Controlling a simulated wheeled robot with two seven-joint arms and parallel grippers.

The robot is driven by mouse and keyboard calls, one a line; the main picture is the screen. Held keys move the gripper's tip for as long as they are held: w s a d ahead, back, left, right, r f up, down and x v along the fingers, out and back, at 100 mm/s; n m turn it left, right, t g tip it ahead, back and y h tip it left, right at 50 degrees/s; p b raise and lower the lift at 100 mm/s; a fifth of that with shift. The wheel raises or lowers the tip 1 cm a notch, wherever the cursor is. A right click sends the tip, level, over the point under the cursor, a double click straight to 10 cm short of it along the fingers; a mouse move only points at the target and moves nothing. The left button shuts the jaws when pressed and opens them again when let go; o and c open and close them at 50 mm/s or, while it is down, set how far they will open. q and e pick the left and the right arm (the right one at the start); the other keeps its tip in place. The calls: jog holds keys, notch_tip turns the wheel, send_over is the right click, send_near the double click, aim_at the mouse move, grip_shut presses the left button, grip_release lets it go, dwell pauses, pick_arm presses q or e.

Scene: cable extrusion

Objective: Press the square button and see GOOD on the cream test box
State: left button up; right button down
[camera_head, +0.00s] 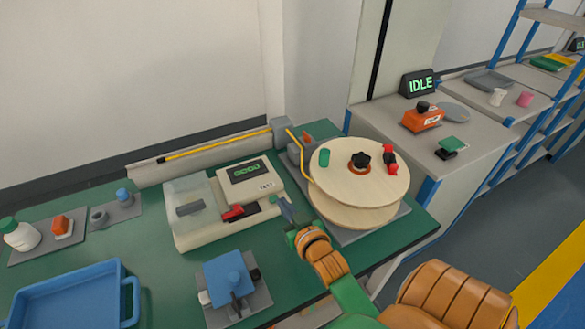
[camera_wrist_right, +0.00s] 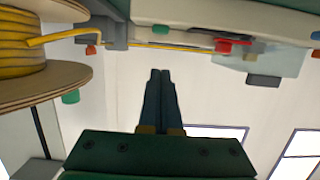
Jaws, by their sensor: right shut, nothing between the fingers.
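The cream test box (camera_head: 250,184) stands on the green bench, with a clear cover (camera_head: 190,205) on its left and a red lever (camera_head: 233,212) at its front. Its dark display (camera_head: 245,172) shows small green characters that look like GOOD. My right gripper (camera_head: 280,203) is shut and empty at the box's front right corner. In the right wrist view the closed fingertips (camera_wrist_right: 160,73) are together, with a visible gap to the box edge (camera_wrist_right: 190,40). I cannot make out the square button for certain; the gripper may cover it in the head view. My left gripper is out of view.
A wooden cable reel (camera_head: 335,170) stands close right of the gripper. A blue fixture (camera_head: 230,275) sits in front of the box, and a blue tray (camera_head: 75,298) lies at the left front. A sign reading IDLE (camera_head: 420,84) stands on the grey cabinet behind.

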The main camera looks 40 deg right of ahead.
jog(key=shift+v, duration=2.25)
jog(key=shift+f, duration=0.1)
